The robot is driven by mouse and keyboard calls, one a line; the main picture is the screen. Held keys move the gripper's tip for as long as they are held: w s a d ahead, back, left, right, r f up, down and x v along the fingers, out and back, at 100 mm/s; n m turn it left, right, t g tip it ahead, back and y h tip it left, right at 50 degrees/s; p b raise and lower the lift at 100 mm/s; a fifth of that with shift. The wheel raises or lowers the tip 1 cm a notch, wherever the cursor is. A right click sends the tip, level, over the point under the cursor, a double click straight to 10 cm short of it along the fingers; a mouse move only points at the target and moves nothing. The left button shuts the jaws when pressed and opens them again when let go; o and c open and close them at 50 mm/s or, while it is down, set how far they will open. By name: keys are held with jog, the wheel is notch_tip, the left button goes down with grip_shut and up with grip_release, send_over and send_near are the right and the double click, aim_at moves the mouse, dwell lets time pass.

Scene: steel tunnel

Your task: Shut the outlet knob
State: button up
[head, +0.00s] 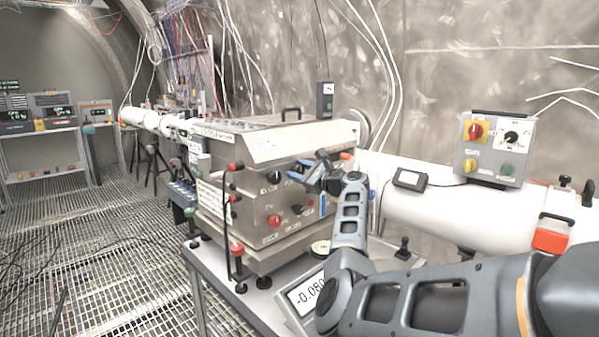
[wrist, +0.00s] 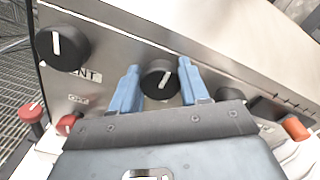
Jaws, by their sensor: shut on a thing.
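A steel box (head: 255,185) carries several knobs on its front face. In the wrist view, my gripper (wrist: 158,70) has its two blue fingers on either side of a black knob (wrist: 154,89) and is shut on it. The knob's white pointer line leans a little right of upright. Any label for this knob is hidden or not readable, so I cannot confirm that it is the outlet knob. In the head view, my gripper (head: 303,174) is at the box's upper front, to the right of another black knob (head: 274,177), and covers the held knob.
Red-handled valves (head: 236,248) stand at the box's left front corner. A scale display (head: 304,296) and a white pipe (head: 440,205) are near my arm.

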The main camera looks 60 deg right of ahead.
jog(key=shift+f, duration=0.15)
jog(key=o, duration=1)
jog(key=b+v, duration=0.1)
jog(key=v, duration=0.7)
jog(key=shift+d, duration=0.1)
